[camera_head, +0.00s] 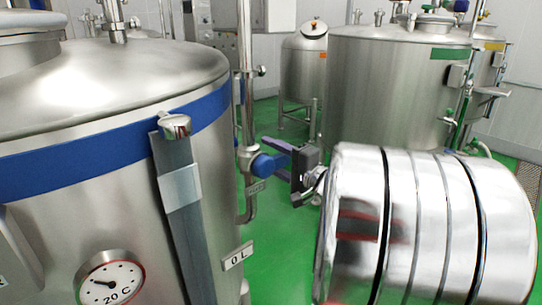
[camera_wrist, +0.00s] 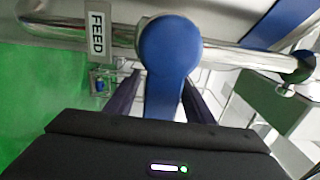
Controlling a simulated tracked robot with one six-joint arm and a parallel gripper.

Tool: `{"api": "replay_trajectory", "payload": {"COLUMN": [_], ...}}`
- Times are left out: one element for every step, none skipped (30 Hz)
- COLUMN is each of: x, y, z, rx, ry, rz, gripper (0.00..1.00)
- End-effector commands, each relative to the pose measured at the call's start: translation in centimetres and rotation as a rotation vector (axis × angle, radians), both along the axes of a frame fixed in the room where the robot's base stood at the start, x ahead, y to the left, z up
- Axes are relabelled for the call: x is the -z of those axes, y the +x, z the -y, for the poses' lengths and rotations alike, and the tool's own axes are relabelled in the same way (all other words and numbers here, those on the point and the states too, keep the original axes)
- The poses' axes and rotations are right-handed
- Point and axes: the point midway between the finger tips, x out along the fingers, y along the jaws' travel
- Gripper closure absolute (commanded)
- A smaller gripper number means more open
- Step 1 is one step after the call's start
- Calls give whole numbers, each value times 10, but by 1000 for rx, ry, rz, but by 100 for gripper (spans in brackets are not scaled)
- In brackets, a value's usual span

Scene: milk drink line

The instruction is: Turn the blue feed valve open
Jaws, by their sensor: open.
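The blue feed valve (camera_head: 264,164) sits on a thin vertical steel pipe beside the large tank in the head view. In the wrist view its round blue hub and lever (camera_wrist: 168,48) fill the upper middle, next to a FEED label (camera_wrist: 97,33). The lever points down the picture, toward my gripper body. My gripper (camera_wrist: 164,84) is open, with one dark finger on each side of the lever. I cannot tell whether either finger touches it. In the head view my gripper (camera_head: 281,155) reaches the valve from the right.
A large steel tank (camera_head: 120,190) with a blue band and a dial gauge (camera_head: 110,283) fills the left. More tanks (camera_head: 385,85) stand behind on the green floor (camera_head: 280,240). The wrist view shows a steel pipe (camera_wrist: 235,58) running across behind the lever.

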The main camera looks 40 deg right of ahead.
Motion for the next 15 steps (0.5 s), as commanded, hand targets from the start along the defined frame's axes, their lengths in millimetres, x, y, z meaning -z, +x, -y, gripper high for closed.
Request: {"api": "replay_trajectory", "payload": {"x": [0,0,0,0,0,0,0,0,0,0,0,0,0,0,0], "y": [0,0,0,0,0,0,0,0,0,-1,-1,-1,-1,-1,-1], "z": [0,0,0,0,0,0,0,0,0,0,0,0,0,0,0], "rx": [0,0,0,0,0,0,0,0,0,0,0,0,0,0,0], "ry": [0,0,0,0,0,0,0,0,0,0,0,0,0,0,0], "rz": [0,0,0,0,0,0,0,0,0,0,0,0,0,0,-1], "gripper": [52,52,53,55,57,60,62,64,67,69,71,74,76,78,81]}}
